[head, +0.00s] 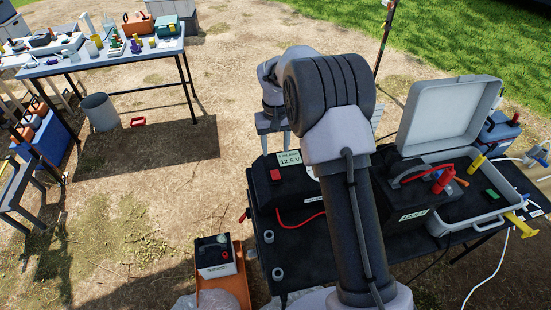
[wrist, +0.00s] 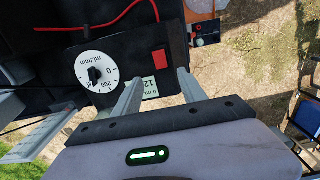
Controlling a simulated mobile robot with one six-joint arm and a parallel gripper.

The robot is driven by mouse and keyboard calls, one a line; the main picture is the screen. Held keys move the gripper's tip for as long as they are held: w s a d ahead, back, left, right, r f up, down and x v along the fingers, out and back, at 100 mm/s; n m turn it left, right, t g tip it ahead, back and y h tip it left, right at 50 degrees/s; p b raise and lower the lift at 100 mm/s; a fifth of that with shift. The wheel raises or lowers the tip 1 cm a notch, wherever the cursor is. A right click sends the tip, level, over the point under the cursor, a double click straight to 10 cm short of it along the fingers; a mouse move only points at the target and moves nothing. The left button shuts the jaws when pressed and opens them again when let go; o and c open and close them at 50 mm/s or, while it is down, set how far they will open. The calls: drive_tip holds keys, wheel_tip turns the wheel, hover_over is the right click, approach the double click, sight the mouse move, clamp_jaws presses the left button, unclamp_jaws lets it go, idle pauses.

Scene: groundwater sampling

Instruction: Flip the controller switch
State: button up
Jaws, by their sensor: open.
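The controller is a black box (head: 262,195) on the black table, with a lit "12.5 V" display (head: 290,158) and a small red switch (head: 275,174). In the wrist view the controller (wrist: 125,45) appears turned round, with a white mL/min dial (wrist: 97,72), the red switch (wrist: 159,62) and the display (wrist: 150,88). My gripper (wrist: 159,76) is open and empty. Its two fingers straddle the display in the picture, and the red switch shows just past and between the fingertips. I cannot tell the gap to the panel. My arm hides part of the controller in the head view.
A second black box with a handle (head: 413,214) and an open grey case (head: 440,118) stand right of my arm. A red cable (wrist: 85,28) runs beside the controller. An orange tray (head: 235,285) with a battery is on the ground.

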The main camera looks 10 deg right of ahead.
wheel_tip(320, 180, up, 6)
drive_tip(key=shift+f+p, duration=0.15)
drive_tip(key=shift+p, duration=0.35)
